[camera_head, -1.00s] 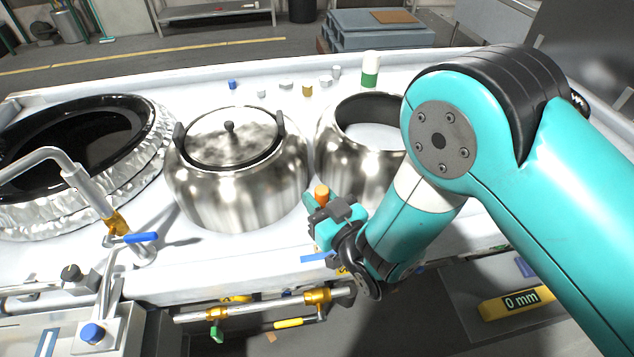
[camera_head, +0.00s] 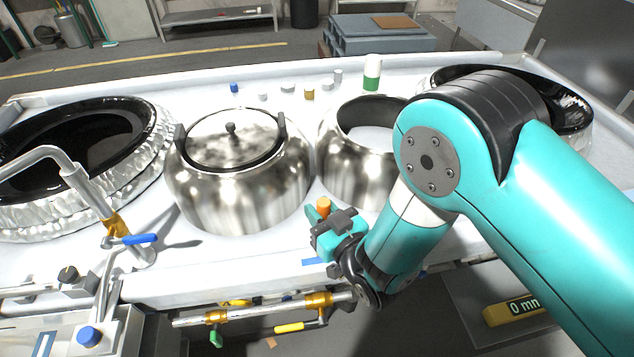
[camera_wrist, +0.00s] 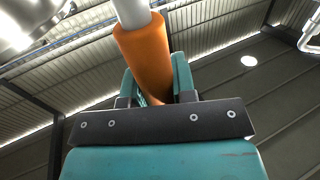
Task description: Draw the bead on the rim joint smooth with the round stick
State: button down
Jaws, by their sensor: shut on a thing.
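My gripper (camera_head: 328,226) is shut on the round stick, in front of the gap between two steel pots. In the wrist view the stick's orange handle (camera_wrist: 145,60) is between my fingers (camera_wrist: 155,88), and a pale rod (camera_wrist: 131,10) rises from it out of frame. In the head view only the orange part (camera_head: 323,206) shows, upright. The lidded pot (camera_head: 240,185) is at the left and the open pot (camera_head: 345,165) at the right, partly behind my arm. The stick looks apart from both. I cannot make out a bead or which rim has the joint.
A dark round basin with a crinkled silver skirt (camera_head: 150,165) stands at the left, another dark basin (camera_head: 575,115) at the right. Several small pieces and a green-and-white bottle (camera_head: 372,75) stand behind the pots. A tap (camera_head: 95,195) and pipes (camera_head: 265,313) are at the front.

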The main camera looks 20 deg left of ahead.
notch_tip(320, 180, up, 8)
jog(key=p, duration=0.4)
jog(key=shift+s+a, duration=0.2)
jog(key=shift+a, duration=0.05)
dwell(0.9)
dwell(0.4)
